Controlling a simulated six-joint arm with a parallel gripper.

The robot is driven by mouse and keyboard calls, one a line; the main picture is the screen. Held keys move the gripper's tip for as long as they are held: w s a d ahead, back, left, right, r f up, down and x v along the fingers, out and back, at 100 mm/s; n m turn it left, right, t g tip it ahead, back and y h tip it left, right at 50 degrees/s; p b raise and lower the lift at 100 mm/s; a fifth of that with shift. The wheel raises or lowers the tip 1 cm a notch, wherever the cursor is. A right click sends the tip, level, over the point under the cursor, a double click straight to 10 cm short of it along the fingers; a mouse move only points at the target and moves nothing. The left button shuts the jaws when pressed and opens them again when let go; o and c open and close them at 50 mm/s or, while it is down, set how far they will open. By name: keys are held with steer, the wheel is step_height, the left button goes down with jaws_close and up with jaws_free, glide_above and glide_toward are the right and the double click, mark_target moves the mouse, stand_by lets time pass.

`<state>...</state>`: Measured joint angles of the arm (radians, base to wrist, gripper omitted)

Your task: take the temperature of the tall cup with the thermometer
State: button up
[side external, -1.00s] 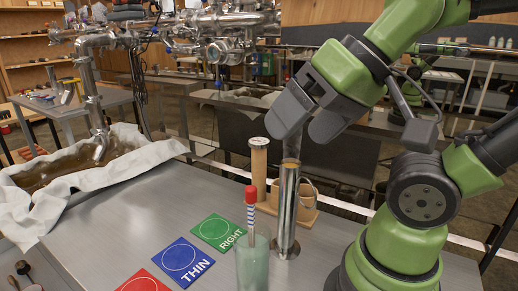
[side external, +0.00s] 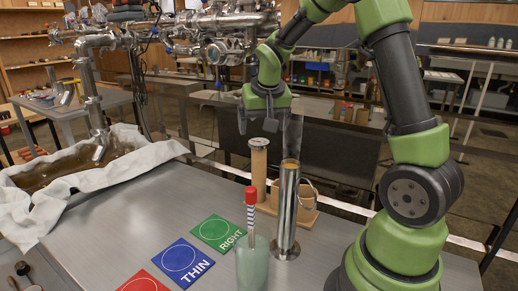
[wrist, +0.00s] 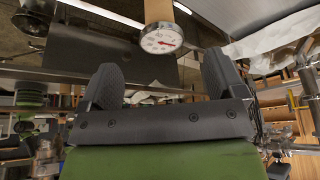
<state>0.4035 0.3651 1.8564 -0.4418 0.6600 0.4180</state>
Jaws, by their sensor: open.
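The thermometer has a round white dial (side external: 259,142) with a red needle, seen clearly in the wrist view (wrist: 162,38). It sits on top of an upright wooden post; its stem is hidden. My gripper (side external: 256,128) points down above the dial, open and empty. In the wrist view the dial lies beyond the open fingers (wrist: 160,78), roughly centred between them. The tall cup is not clearly visible there.
A hydrometer with a red top (side external: 251,200) stands in a greenish glass (side external: 253,265) in front. Red, blue and green cards (side external: 217,232) lie on the metal table (side external: 130,215). A cloth-edged syrup pan (side external: 70,168) is at the left, below steel pipes.

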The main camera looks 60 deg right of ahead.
mark_target(260, 143)
steer(key=x, duration=0.9)
steer(key=shift+w, duration=0.1)
steer(key=c, duration=0.8)
